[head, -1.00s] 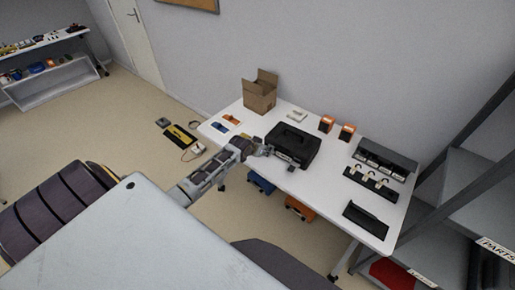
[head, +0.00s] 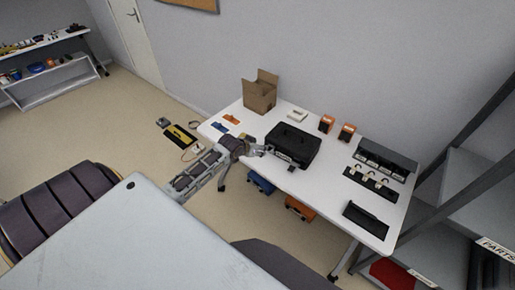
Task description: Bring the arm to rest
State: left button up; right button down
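My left arm reaches out over the near edge of the white table (head: 318,184). My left gripper (head: 262,150) is at its end, close to the left front of a black case (head: 293,143). The case looks shut. The gripper is small and dark here, so its fingers cannot be made out and I cannot tell whether it touches the case. My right gripper is not in view.
An open cardboard box (head: 260,95) and two orange-and-black boxes (head: 326,123) stand at the back of the table. A black tray (head: 366,220) lies at the right. Blue (head: 261,184) and orange bins (head: 300,208) are below. Grey shelving (head: 470,185) stands at right.

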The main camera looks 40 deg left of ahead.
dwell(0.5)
pick_arm(q)
jog(key=s+d+f+g+b, duration=0.1)
jog(key=s+f, duration=0.5)
jog(key=f, duration=0.5)
jog(key=s+f+g+y, duration=0.1)
jog(key=s+f+g, duration=0.1)
jog(key=s+f, duration=0.75)
jog(key=s+d+f+g+b, duration=0.1)
jog(key=s+f, duration=0.3)
jog(key=f, duration=1)
jog(key=s+d+f+g, duration=0.1)
jog(key=s+d+f, duration=0.3)
jog(key=s, duration=0.6)
jog(key=s+d+f+m+g, duration=0.1)
jog(key=s+d+f+g, duration=0.1)
jog(key=s+d+f, duration=0.2)
jog(key=s+d+f+m+g, duration=0.1)
jog(key=s+d+f, duration=0.2)
jog(key=s+f, duration=0.5)
jog(key=shift+s+d+f+h+b, duration=0.35)
jog(key=shift+s+d+f+h, duration=0.05)
jog(key=shift+s, duration=4.7)
jog(key=shift+a, duration=0.1)
